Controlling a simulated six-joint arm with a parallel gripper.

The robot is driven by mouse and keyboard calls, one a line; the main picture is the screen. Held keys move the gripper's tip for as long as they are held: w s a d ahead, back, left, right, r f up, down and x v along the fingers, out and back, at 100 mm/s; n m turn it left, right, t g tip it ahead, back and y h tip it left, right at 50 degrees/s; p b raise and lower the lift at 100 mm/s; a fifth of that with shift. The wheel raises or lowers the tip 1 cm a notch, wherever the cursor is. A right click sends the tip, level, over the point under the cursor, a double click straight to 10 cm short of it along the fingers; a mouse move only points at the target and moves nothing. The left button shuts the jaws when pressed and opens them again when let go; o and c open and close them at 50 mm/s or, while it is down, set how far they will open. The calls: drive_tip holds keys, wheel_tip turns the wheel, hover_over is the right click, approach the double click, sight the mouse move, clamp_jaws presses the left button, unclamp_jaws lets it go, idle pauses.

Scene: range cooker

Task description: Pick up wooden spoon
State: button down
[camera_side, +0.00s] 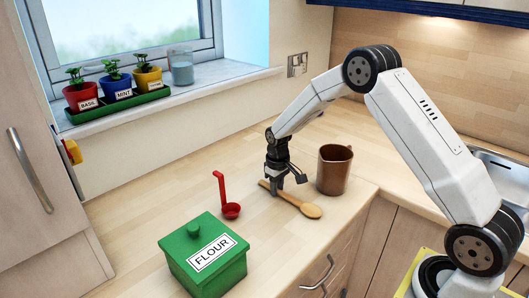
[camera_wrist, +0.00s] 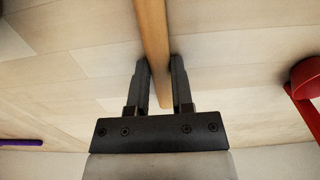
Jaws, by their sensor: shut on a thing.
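The wooden spoon (camera_side: 304,207) lies on the light wood worktop in the side view, its bowl toward the front right and its handle running back left under my gripper (camera_side: 277,185). In the wrist view the spoon's handle (camera_wrist: 154,45) runs down between the two black fingers of my gripper (camera_wrist: 159,75). The fingers are shut on the handle near its end. The spoon's bowl is out of the wrist view. I cannot tell whether the spoon is lifted at all; it looks level with the worktop.
A brown mug (camera_side: 334,172) stands close to the right of my gripper. A red ladle (camera_side: 230,209) is to the left, also in the wrist view (camera_wrist: 306,80). A green flour box (camera_side: 203,262) stands at the front. Potted herbs (camera_side: 117,85) line the windowsill. The worktop's front edge is near the spoon's bowl.

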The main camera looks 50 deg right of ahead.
sight(287, 197)
drive_tip(key=shift+r, duration=0.75)
drive_tip(key=s+a+r, duration=0.2)
drive_tip(key=s+r, duration=0.9)
drive_tip(key=s, duration=0.2)
drive_tip(key=shift+s+a+r, duration=0.15)
drive_tip(key=shift+s+r, duration=0.1)
drive_tip(key=shift+s, duration=0.15)
